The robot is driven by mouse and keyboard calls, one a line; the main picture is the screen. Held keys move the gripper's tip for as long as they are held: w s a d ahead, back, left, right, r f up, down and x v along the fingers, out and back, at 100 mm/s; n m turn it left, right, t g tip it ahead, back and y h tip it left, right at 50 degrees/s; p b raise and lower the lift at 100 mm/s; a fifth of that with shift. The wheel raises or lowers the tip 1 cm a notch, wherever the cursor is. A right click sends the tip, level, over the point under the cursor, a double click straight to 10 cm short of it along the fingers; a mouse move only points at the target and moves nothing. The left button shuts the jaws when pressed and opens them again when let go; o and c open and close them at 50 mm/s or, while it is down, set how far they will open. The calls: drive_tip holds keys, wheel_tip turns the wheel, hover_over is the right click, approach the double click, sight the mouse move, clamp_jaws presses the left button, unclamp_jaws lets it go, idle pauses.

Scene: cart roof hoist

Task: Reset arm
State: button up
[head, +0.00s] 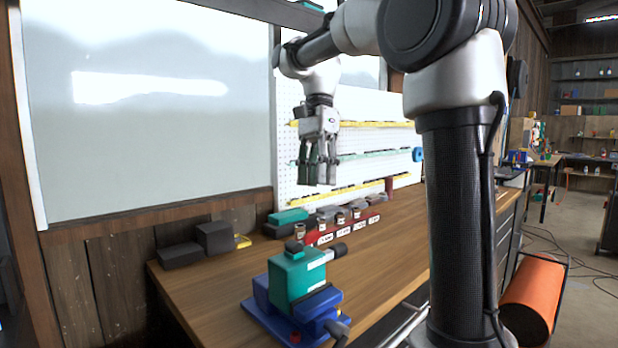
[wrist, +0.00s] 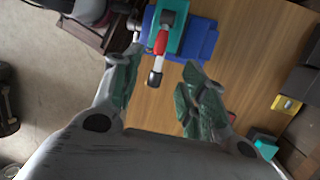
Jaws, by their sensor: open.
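My gripper (head: 318,172) hangs from my raised arm in the head view, fingers pointing down, above the workbench and in front of the pegboard. In the wrist view my gripper (wrist: 160,88) has its two fingers apart with nothing held between them. Below and beyond the fingertips is a teal device on a blue base (wrist: 208,40), with a red and silver part pointing toward the gripper. In the head view the teal device (head: 292,275) stands on the blue base (head: 262,318) near the front of the bench, apart from the gripper.
The wooden workbench (head: 215,290) carries a red rack (head: 340,232) with several labelled slots, dark blocks (head: 214,237) and a teal item (head: 290,216) along the back. A white pegboard (head: 380,155) with yellow and green strips stands behind. An orange cylinder (head: 532,297) is at the right.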

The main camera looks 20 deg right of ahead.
drive_tip(key=s+d+f+n+t+h, duration=0.1)
drive_tip(key=s+d+f+n+t, duration=0.1)
drive_tip(key=s+f+n, duration=0.5)
drive_tip(key=s+d+f+n+t+h, duration=0.1)
drive_tip(key=s+d+f+n+t, duration=0.2)
drive_tip(key=s, duration=0.8)
wheel_tip(320, 180, down, 4)
drive_tip(key=n+t, duration=0.2)
drive_tip(key=n, duration=0.3)
drive_tip(key=shift+d+f, duration=0.15)
drive_tip(key=shift+d, duration=0.2)
